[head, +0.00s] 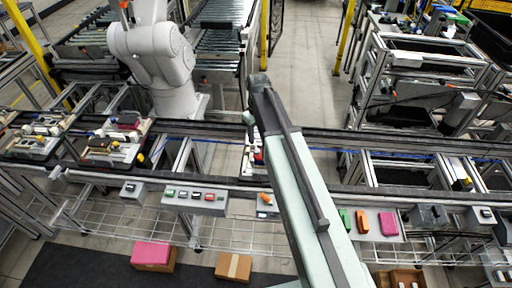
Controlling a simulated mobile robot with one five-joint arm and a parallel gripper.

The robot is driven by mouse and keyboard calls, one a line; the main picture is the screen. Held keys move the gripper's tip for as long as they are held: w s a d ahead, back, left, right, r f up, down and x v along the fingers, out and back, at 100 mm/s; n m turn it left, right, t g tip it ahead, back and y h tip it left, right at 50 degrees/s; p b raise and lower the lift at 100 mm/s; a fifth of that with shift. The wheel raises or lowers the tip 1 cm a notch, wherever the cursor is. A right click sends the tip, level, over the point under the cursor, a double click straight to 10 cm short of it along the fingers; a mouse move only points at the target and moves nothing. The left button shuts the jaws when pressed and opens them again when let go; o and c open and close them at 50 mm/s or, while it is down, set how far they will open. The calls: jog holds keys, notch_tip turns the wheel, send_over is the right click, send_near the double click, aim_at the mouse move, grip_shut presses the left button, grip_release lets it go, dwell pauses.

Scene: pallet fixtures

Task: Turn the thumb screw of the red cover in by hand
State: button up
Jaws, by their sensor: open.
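My arm crosses the middle of the head view and reaches out over the conveyor. Its far end bends down there, and my gripper is hidden behind it. A pallet (247,163) on the conveyor shows just left of my arm, mostly covered by it. A small red patch (258,156) shows on this pallet; I cannot tell whether it is the red cover. No thumb screw can be made out. A dark pink-red part (128,122) lies on a pallet farther left, too small to tell what it is.
A conveyor rail (400,143) runs across the view. A white robot arm (160,55) stands behind it at the left. A button box (195,196) sits at the front. Green, orange and pink pieces (388,223) lie on a shelf at right. Boxes (233,267) stand below.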

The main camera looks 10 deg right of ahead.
aim_at(257, 150)
notch_tip(257, 150, down, 8)
jog(key=b, duration=0.8)
jog(key=shift+r, duration=0.1)
jog(key=shift+c, duration=0.4)
